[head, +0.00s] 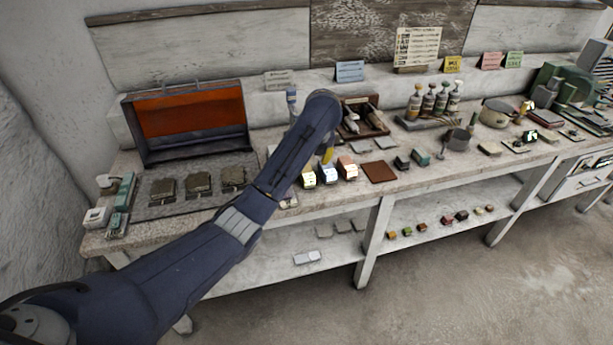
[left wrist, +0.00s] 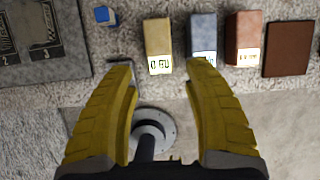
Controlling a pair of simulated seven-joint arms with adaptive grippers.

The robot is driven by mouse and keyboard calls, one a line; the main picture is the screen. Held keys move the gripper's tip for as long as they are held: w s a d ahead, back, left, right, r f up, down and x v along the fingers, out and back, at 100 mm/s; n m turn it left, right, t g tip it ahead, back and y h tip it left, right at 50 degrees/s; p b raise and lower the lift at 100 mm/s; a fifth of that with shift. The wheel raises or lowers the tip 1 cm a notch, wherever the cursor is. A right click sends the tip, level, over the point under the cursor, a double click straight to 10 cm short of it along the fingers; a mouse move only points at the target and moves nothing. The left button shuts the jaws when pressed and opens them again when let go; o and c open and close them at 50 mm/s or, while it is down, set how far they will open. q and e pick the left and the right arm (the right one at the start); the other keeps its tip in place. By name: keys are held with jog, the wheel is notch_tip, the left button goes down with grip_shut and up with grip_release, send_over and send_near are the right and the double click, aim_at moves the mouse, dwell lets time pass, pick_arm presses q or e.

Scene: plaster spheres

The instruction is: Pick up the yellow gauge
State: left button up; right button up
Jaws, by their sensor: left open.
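The yellow gauge (head: 308,177) is a small pale-yellow block with a bright label on its front face. It stands on the bench near the front edge, first in a row with a blue gauge (head: 328,174) and an orange-pink gauge (head: 347,168). In the left wrist view the yellow gauge (left wrist: 157,38) is ahead of the fingertips, roughly between their lines and apart from them. My left gripper (left wrist: 159,72) is open and empty, its yellow fingers spread. In the head view the left gripper (head: 327,155) is mostly hidden behind my arm. My right gripper is not in view.
The blue gauge (left wrist: 203,35) is close beside the right finger's line. A small blue cube (left wrist: 105,15) lies to the left. A brown plate (head: 380,172) lies right of the row. An open orange-lined case (head: 188,110) and a wooden tray (head: 374,124) stand behind.

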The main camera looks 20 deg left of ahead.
aim_at(307, 171)
pick_arm(q)
jog(key=shift+x, duration=2.65)
jog(key=x, duration=0.3)
jog(key=shift+w+a+f, duration=0.1)
jog(key=shift+w+a, duration=0.05)
jog(key=shift+a, duration=0.15)
jog(key=shift+x, duration=0.85)
jog(key=shift+c, duration=0.4)
jog(key=c, duration=1)
notch_tip(307, 171, up, 20)
